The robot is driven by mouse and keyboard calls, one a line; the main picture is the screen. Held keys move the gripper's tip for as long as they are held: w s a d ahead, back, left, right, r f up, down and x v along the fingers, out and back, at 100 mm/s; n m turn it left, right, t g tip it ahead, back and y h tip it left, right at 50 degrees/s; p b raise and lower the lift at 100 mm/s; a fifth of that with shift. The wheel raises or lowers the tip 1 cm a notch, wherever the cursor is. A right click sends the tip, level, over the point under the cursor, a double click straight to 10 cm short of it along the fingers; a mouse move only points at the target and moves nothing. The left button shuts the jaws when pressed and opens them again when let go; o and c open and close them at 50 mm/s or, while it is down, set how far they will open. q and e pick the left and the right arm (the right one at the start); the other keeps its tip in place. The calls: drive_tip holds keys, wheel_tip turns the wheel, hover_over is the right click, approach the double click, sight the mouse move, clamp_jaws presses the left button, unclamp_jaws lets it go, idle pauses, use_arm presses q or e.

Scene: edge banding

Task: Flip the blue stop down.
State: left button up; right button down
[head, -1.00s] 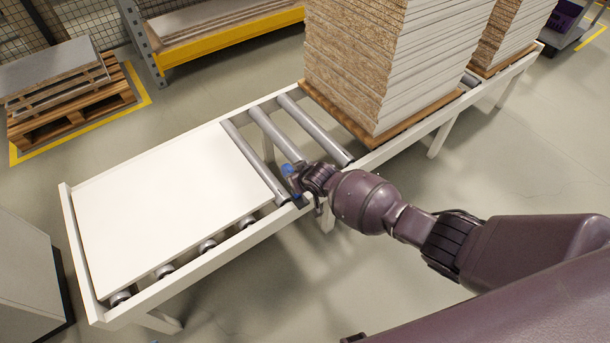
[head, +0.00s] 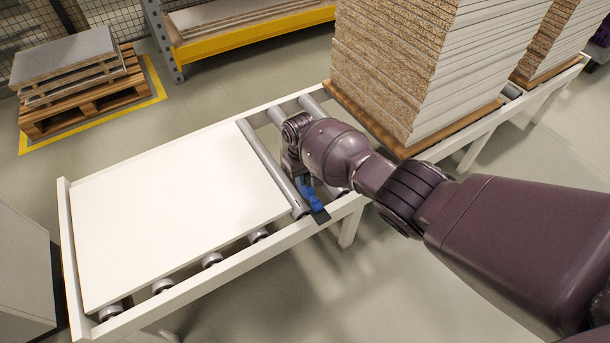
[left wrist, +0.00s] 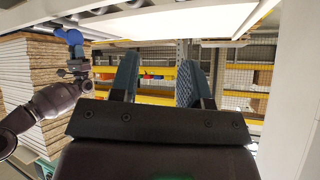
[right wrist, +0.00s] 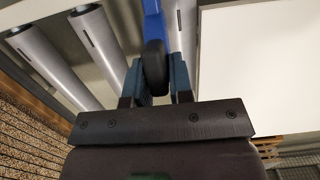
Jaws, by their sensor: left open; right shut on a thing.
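The blue stop (head: 313,198) sits on a black mount at the near rail of the roller conveyor, just right of the white panel (head: 175,205). It leans over from the rail toward the rollers. My right gripper (head: 291,166) is over the rollers at the stop's far end. In the right wrist view, its fingers are shut on the black tip of the blue stop (right wrist: 154,18). The left wrist view also shows the blue stop (left wrist: 72,37) beside my right arm. My left gripper (left wrist: 158,80) is open and empty, and is outside the head view.
The conveyor's near rail (head: 225,268) runs below the panel. A tall stack of boards (head: 425,70) stands on the conveyor to the right, close to my right arm. Bare rollers (head: 268,160) lie between panel and stack. Open floor is in front.

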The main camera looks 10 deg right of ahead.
drive_tip(key=shift+w+a+f+g+h+b, duration=0.1)
drive_tip(key=shift+w+f+g+h+b, duration=0.1)
drive_tip(key=shift+f+g+b, duration=0.4)
drive_tip(key=shift+w+a+f+g+h+b, duration=0.1)
drive_tip(key=shift+f+g+h+b, duration=0.1)
drive_tip(key=shift+f+g+b, duration=0.35)
drive_tip(key=shift+w+f+b, duration=0.15)
drive_tip(key=shift+b, duration=0.35)
use_arm(q)
drive_tip(key=shift+w+d+m+t+h, duration=0.35)
drive_tip(key=shift+w+d+m, duration=0.3)
drive_tip(key=shift+w, duration=0.25)
use_arm(e)
drive_tip(key=shift+g, duration=0.25)
use_arm(q)
drive_tip(key=shift+r, duration=0.15)
use_arm(e)
drive_tip(key=c, duration=1.1)
unclamp_jaws()
drive_tip(key=shift+w, duration=0.1)
use_arm(q)
drive_tip(key=shift+a+f, duration=0.1)
drive_tip(key=shift+f, duration=0.15)
use_arm(e)
drive_tip(key=shift+r, duration=0.2)
